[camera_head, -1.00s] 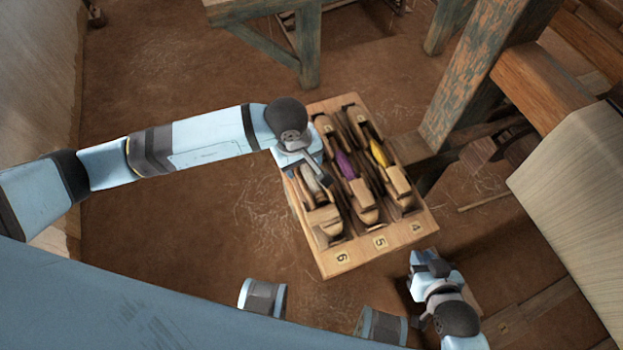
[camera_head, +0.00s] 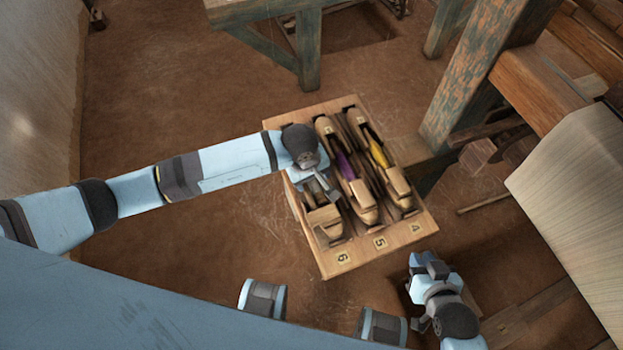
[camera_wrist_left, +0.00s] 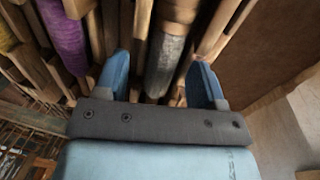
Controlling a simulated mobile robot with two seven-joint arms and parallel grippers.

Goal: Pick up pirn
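A wooden tray (camera_head: 345,262) has numbered slots holding wooden shuttles with pirns. A grey pirn (camera_wrist_left: 167,62) lies in the shuttle at slot 6; in the head view my left wrist hides most of it. A purple pirn (camera_head: 345,166) lies in slot 5, also in the left wrist view (camera_wrist_left: 66,38). A yellow pirn (camera_head: 378,153) lies in slot 4. My left gripper (camera_head: 325,190) is over slot 6. In the left wrist view its two blue fingers (camera_wrist_left: 160,78) are spread, one on each side of the grey pirn. My right gripper (camera_head: 425,268) hangs beside the tray's lower right corner; its fingers are unclear.
A weathered wooden post (camera_head: 462,85) and loom beam (camera_head: 545,85) stand to the right of the tray. A wooden bench (camera_head: 265,12) is behind it. Shuttle walls stand close around the left fingers. The earthen floor (camera_head: 190,100) at left is open.

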